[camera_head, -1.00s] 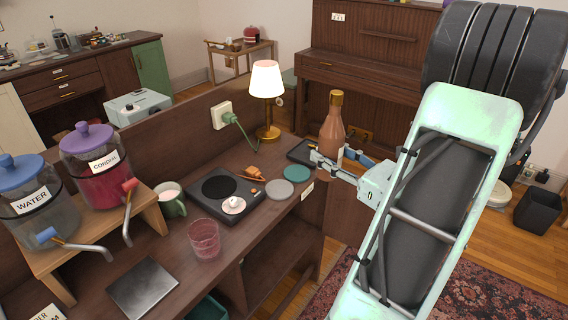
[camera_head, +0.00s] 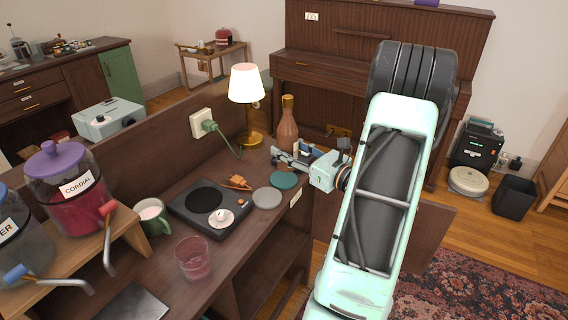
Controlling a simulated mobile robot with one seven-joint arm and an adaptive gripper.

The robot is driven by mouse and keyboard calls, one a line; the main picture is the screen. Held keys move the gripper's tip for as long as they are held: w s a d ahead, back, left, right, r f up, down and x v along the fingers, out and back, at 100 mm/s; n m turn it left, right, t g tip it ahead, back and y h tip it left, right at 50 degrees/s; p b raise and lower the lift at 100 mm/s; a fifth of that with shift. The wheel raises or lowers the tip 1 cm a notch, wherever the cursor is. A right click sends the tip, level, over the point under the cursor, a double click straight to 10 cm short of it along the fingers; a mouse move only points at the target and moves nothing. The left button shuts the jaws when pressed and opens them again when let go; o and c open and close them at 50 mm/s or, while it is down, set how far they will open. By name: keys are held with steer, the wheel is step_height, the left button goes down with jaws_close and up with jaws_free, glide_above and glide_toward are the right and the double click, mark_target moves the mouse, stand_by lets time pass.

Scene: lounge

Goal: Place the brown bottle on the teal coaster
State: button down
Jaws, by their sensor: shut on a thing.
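The brown bottle (camera_head: 288,129) stands upright in my gripper (camera_head: 291,158), with its neck and shoulders showing above the fingers. My gripper is shut on it at its lower body. The fingers hide much of the bottle's lower part, so I cannot tell whether its base touches anything. The teal coaster (camera_head: 284,181) lies flat near the right end of the wooden counter, just below and in front of the bottle in the picture. The coaster's visible top is bare.
A grey coaster (camera_head: 267,198) lies beside the teal one. A lit lamp (camera_head: 246,90) and a socket with a green plug (camera_head: 203,124) stand behind. A pink glass (camera_head: 194,258) is nearer.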

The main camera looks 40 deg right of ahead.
steer(key=w+f, duration=0.3)
steer(key=shift+d+f, duration=0.2)
steer(key=shift+d, duration=0.2)
steer(key=shift+w+d+f, duration=0.1)
steer(key=shift+f, duration=1.5)
steer(key=shift+b, duration=0.3)
steer(key=shift+f, duration=0.2)
steer(key=c, duration=1.2)
jaws_free()
steer(key=shift+o, duration=0.2)
steer(key=shift+r, duration=0.25)
steer(key=s+d, duration=0.2)
steer(key=s, duration=1)
